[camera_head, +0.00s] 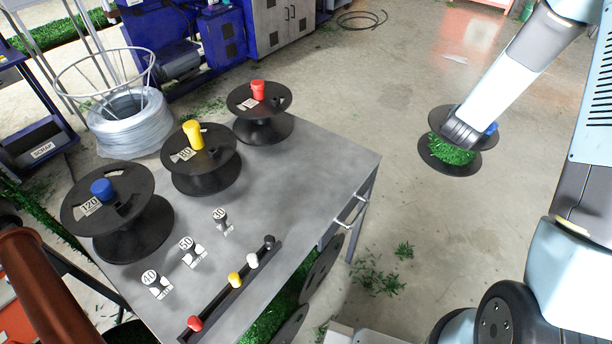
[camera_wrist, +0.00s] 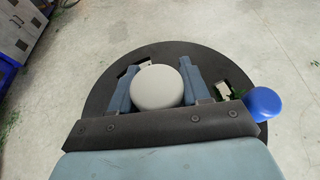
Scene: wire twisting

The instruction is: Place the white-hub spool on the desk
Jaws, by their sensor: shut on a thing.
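My gripper (camera_wrist: 157,82) is shut on the round white hub (camera_wrist: 157,90) of a black-flanged spool, with one finger on each side of it. In the head view, the white-hub spool (camera_head: 453,164) hangs from my arm at the right, over the floor and apart from the desk. Green wire shows between its flanges. A blue knob (camera_wrist: 263,103) shows at the flange's right edge in the wrist view. In the head view the hub is hidden by my arm. The grey desk (camera_head: 330,170) is at the left and centre.
Blue-hub (camera_head: 118,205), yellow-hub (camera_head: 200,155) and red-hub (camera_head: 260,110) spools line the desk's far left side. Small numbered stands (camera_head: 187,245) and a rail of coloured knobs (camera_head: 235,282) sit nearer. The desk's right part is bare. A wire coil (camera_head: 130,120) stands behind.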

